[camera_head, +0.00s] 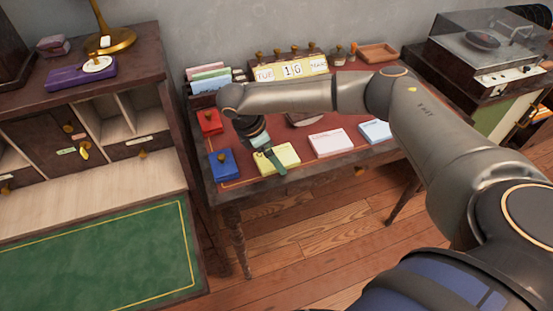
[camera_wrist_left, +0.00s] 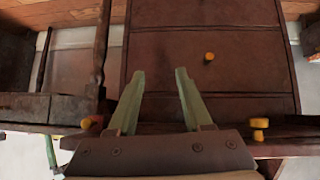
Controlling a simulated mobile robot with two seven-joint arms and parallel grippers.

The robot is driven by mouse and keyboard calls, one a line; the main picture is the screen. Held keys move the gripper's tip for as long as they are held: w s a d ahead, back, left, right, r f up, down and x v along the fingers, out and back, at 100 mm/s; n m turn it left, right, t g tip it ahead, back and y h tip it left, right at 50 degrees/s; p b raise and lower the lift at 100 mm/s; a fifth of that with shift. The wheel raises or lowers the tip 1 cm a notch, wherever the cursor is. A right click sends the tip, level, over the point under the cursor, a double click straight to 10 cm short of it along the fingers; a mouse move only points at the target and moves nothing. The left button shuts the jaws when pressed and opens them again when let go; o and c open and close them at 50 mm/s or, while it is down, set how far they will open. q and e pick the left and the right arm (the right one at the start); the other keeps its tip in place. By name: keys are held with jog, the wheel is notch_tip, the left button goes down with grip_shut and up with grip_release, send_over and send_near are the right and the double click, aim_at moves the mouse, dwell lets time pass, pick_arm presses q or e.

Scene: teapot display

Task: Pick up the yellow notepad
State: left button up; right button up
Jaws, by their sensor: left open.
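The yellow notepad (camera_head: 290,154) lies flat near the front edge of the dark red desk top (camera_head: 330,120). My right gripper (camera_head: 276,163) reaches down over its left part in the head view, and its green finger hides some of the pad. I cannot tell whether it touches the pad or how far its jaws are apart. My left gripper (camera_wrist_left: 159,74) shows only in the left wrist view. Its two green fingers are spread with nothing between them. The notepad is not visible in that view.
A blue box (camera_head: 222,165) and a red box (camera_head: 209,122) stand left of the pad. A pink notepad (camera_head: 330,142) and a light blue one (camera_head: 375,131) lie to its right. A brown drawer front (camera_wrist_left: 225,55) with a yellow knob faces my left gripper.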

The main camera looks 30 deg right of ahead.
aim_at(280, 156)
jog(key=shift+c, duration=0.2)
jog(key=c, duration=1.1)
jog(key=shift+r, duration=0.5)
notch_tip(280, 156, up, 2)
jog(key=shift+r+p, duration=0.25)
jog(key=shift+p, duration=0.1)
pick_arm(q)
jog(key=a+r+p, duration=0.1)
jog(key=s+a+r+p, duration=0.1)
jog(key=p, duration=0.1)
jog(key=shift+s+a+y, duration=0.15)
jog(key=shift+a+y, duration=0.15)
jog(key=shift+y, duration=0.1)
pick_arm(e)
jog(key=s+a+r, duration=0.7)
jog(key=s+r, duration=0.2)
jog(key=s, duration=0.3)
jog(key=shift+a+r, duration=0.25)
